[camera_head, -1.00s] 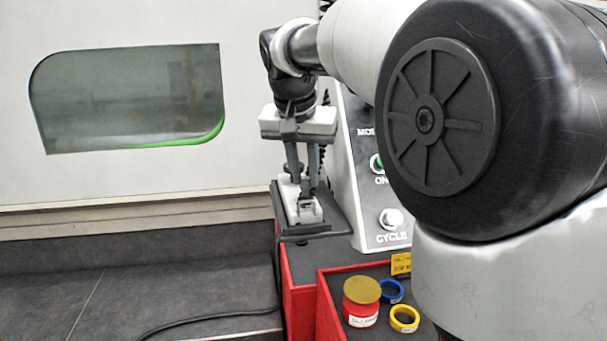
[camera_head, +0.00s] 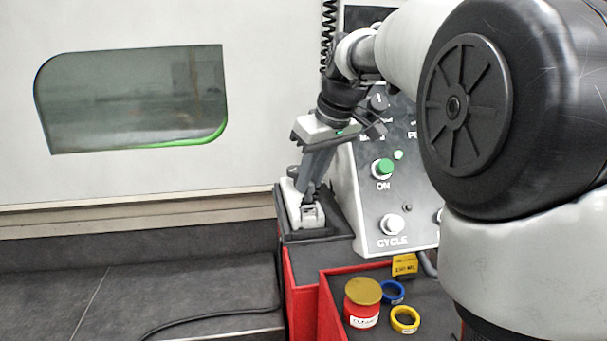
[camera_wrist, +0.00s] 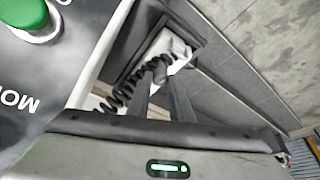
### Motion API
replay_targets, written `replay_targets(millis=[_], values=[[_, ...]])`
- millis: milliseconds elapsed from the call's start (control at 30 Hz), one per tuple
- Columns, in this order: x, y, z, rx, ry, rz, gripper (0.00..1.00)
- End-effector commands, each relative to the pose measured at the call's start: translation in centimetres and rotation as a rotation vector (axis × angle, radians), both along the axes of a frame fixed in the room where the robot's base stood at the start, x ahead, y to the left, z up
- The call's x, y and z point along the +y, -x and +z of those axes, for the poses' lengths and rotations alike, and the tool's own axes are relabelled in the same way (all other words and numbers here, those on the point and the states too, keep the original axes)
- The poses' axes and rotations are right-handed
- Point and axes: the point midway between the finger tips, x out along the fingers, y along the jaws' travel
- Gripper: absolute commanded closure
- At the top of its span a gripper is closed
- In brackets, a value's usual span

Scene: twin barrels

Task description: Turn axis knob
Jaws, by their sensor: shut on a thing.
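A small white hand-held control unit (camera_head: 292,205) rests on a dark stand left of the control panel. It also shows in the wrist view (camera_wrist: 178,46), beyond my fingers. My gripper (camera_head: 308,193) points down at it with a tilt, its body leaning up and right. In the wrist view my gripper (camera_wrist: 158,72) has its fingertips close together at the unit. They are shut on the axis knob, which is mostly hidden between and behind them.
The control panel (camera_head: 363,205), with a green ON button (camera_head: 384,167) and white CYCLE button (camera_head: 391,224), stands close right of my gripper. A coiled black cord (camera_wrist: 116,97) runs beside my fingers.

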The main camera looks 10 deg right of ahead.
Motion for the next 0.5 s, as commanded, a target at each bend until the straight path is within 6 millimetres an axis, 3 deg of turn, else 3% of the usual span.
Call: replay_targets(millis=[500], values=[[-0.22, -0.15, 0.01, 0.0, 0.001, 0.291, 1.0]])
